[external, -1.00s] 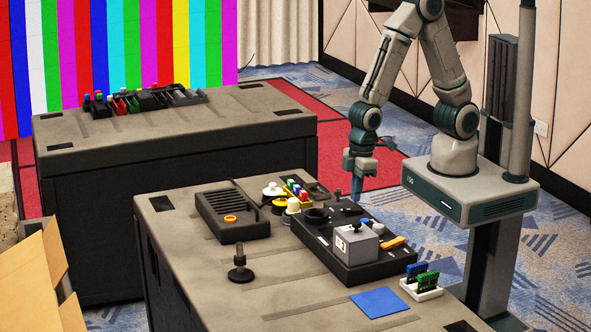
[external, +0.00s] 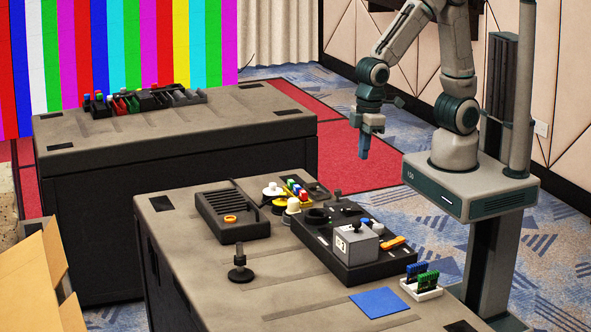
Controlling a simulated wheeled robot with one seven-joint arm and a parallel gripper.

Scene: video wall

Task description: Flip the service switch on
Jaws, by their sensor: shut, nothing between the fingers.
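My gripper (external: 364,152) is shut and empty. It hangs pointing down in the air, above and behind the black control panel (external: 322,248) on the near case, apart from it. A small dark upright stub (external: 337,196) stands by the panel's far edge. I cannot tell which part is the service switch, nor its position.
The near case (external: 285,293) also holds a slotted black box (external: 233,214), a black knob on a stand (external: 240,268), coloured pieces (external: 296,190), a blue square (external: 380,304) and a white holder (external: 421,290) with green and blue cards. A second case (external: 180,137) stands behind.

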